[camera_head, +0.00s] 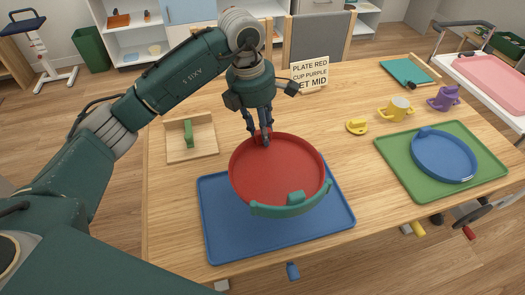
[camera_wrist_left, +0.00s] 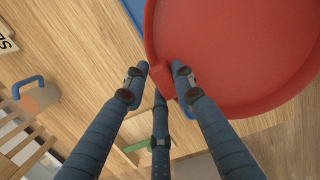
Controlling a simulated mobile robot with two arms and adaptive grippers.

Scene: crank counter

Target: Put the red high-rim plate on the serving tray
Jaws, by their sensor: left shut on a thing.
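The red high-rim plate (camera_head: 270,172) is over the blue tray (camera_head: 225,238), with a teal-green band and tab on its near rim. It covers much of the tray's far half; I cannot tell whether it touches the tray. My left gripper (camera_head: 263,138) is shut on the plate's far rim, its arm coming in from the left. In the left wrist view the fingers (camera_wrist_left: 160,85) close around the rim of the red plate (camera_wrist_left: 235,50) at a small red tab. My right gripper is not in view.
A green tray (camera_head: 405,175) with a blue plate (camera_head: 443,156) lies at right. Yellow cup (camera_head: 397,109), purple cup (camera_head: 444,98) and a small yellow piece (camera_head: 357,127) stand behind it. A wooden board with a green block (camera_head: 188,133) is at left; a sign (camera_head: 310,73) stands at the back.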

